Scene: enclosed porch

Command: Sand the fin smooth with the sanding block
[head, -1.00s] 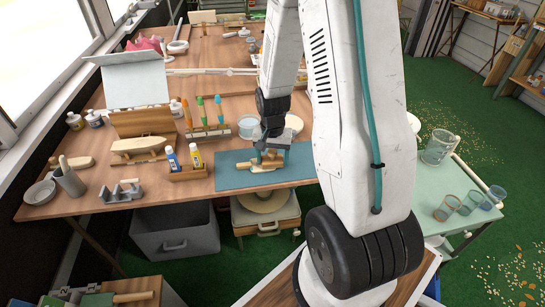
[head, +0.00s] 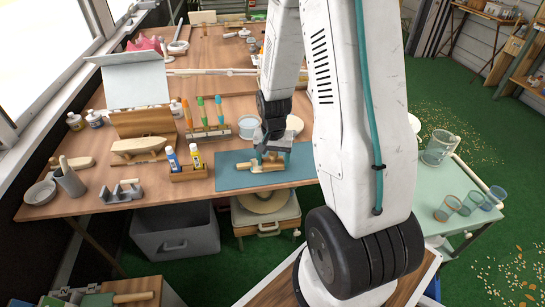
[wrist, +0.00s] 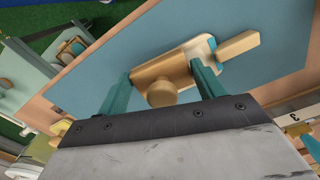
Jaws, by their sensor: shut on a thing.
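My gripper (head: 271,153) is low over the blue mat (head: 229,180) near the front edge of the wooden table. In the wrist view its two teal fingers (wrist: 163,72) stand on either side of a tan wooden block with a round knob (wrist: 176,62), which looks like the sanding block, and are shut on it. The block lies flat, at or just above the mat. A pale wooden piece with a teal part (wrist: 238,45), perhaps the fin, sticks out beyond the block's right end; I cannot tell whether they touch. In the head view the gripper partly hides both.
A wooden caddy with glue bottles (head: 188,172) stands just left of the mat. A wooden hull (head: 139,146) and grey cup (head: 70,183) stand farther left. The mat's left part is clear.

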